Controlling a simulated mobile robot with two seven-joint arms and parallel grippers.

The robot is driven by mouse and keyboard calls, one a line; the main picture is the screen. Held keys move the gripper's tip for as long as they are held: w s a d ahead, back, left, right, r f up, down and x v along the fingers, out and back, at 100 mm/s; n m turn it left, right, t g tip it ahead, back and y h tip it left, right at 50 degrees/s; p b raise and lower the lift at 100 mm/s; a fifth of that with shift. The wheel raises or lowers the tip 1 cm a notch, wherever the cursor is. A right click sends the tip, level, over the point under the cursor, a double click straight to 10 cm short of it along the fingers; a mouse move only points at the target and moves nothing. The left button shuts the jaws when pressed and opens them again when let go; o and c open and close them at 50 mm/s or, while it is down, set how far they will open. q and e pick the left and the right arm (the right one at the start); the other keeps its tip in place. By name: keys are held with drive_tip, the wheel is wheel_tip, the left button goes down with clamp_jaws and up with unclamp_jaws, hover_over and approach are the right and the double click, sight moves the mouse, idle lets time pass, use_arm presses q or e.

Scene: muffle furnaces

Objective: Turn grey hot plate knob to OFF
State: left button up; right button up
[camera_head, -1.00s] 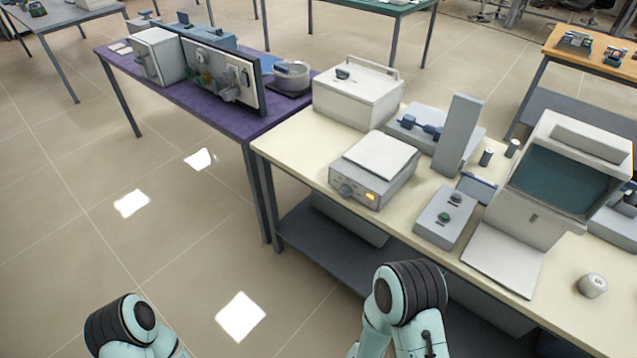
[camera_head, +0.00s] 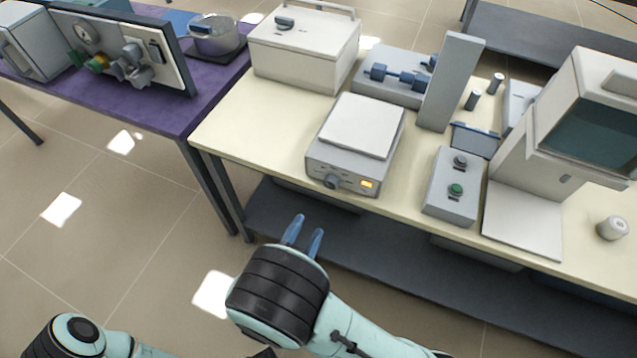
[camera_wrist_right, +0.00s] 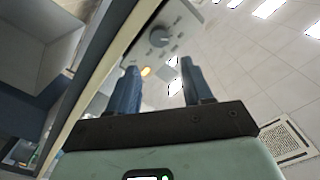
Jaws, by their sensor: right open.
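The grey hot plate (camera_head: 357,143) has a white top and stands near the front edge of the cream table. Its round grey knob (camera_head: 331,182) is on the front face, left of a lit orange display (camera_head: 368,184). The knob also shows in the right wrist view (camera_wrist_right: 159,37), beyond the fingertips; its exact setting is too small to read. My right gripper (camera_head: 304,234) is open and empty, its blue fingers pointing at the table, below and in front of the knob and apart from it. My left arm shows at the bottom left, but its gripper is out of view.
A grey box with a green button and a dark knob (camera_head: 456,188) stands right of the hot plate. A white lidded box (camera_head: 303,48) is behind it. The cream table's front edge (camera_head: 262,165) and a dark lower shelf (camera_head: 300,226) lie near my right gripper.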

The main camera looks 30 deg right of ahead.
sight(330, 187)
drive_tip(key=x, duration=1.2)
drive_tip(key=shift+w+d, duration=0.1)
drive_tip(key=shift+d, duration=0.05)
drive_tip(key=c, duration=0.8)
use_arm(q)
drive_tip(key=shift+s+r, duration=0.1)
drive_tip(key=shift+r, duration=0.05)
use_arm(e)
drive_tip(key=shift+n, duration=0.3)
drive_tip(key=shift+r+n+p, duration=0.1)
drive_tip(key=shift+n+p, duration=1)
drive_tip(key=shift+p, duration=0.1)
drive_tip(key=n+p, duration=0.2)
drive_tip(key=n, duration=0.1)
use_arm(q)
drive_tip(key=shift+g, duration=0.3)
drive_tip(key=shift+s+r+p, duration=0.2)
drive_tip(key=shift+r+p, duration=0.15)
drive_tip(key=shift+r, duration=0.8)
drive_tip(key=shift+s+r+p, duration=0.2)
drive_tip(key=shift+r+p, duration=0.1)
drive_tip(key=shift+r, duration=0.8)
use_arm(e)
drive_tip(key=shift+n, duration=1.1)
drive_tip(key=shift+f, duration=0.2)
